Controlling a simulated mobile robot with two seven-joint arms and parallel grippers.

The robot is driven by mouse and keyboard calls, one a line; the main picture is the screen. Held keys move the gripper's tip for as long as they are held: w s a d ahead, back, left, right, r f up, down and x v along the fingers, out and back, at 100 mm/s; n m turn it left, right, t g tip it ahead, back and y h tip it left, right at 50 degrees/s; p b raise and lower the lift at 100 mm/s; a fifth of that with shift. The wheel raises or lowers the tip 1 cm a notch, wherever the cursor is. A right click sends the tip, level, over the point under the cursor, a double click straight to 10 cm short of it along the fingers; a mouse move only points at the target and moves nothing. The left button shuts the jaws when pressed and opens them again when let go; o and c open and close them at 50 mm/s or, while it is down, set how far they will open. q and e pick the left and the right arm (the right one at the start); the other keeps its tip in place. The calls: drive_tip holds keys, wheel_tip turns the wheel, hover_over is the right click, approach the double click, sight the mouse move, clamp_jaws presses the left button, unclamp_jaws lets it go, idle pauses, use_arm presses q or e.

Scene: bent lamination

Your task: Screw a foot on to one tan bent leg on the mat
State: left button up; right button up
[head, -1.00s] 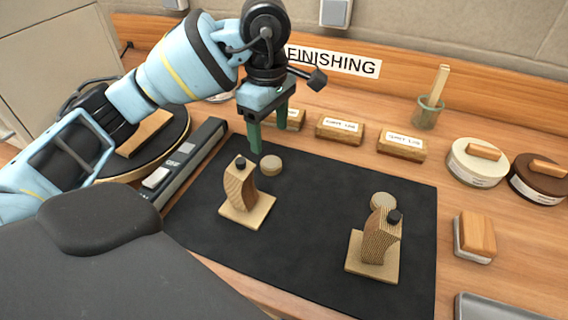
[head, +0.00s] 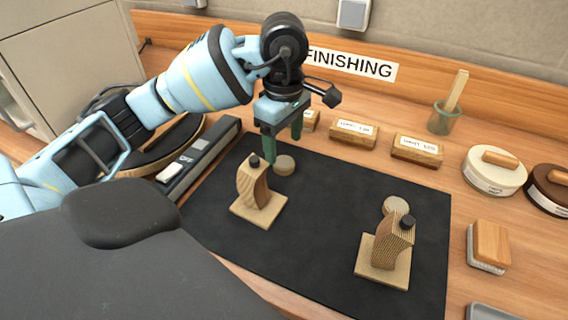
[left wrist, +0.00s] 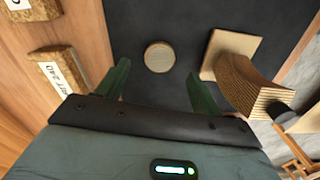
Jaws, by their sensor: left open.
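Two tan bent legs stand on the dark mat (head: 320,245), each on a square tan base with a black cap on top: the left leg (head: 249,187) and the right leg (head: 389,248). A round tan foot (head: 285,165) lies flat behind the left leg; a second foot (head: 396,205) lies behind the right leg, partly hidden by it. My left gripper (head: 283,150) is open and empty, pointing down above the first foot. In the left wrist view that foot (left wrist: 160,57) shows ahead between the two fingers, apart from them. The left leg (left wrist: 245,84) is just right of the fingers.
Labelled wooden blocks (head: 416,151) line the mat's far edge. A glass jar (head: 443,117), a white-labelled tin (head: 492,172), a brown tin (head: 552,190) and a brush (head: 489,246) stand right. A switch bar (head: 199,163) runs along the mat's left. The mat's middle is clear.

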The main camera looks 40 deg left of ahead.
sight(284, 162)
use_arm(q)
drive_tip(key=shift+f, duration=2.4)
drive_tip(key=c, duration=1.1)
drive_tip(key=shift+o, duration=0.2)
wheel_tip(284, 162, up, 10)
drive_tip(key=p, duration=0.1)
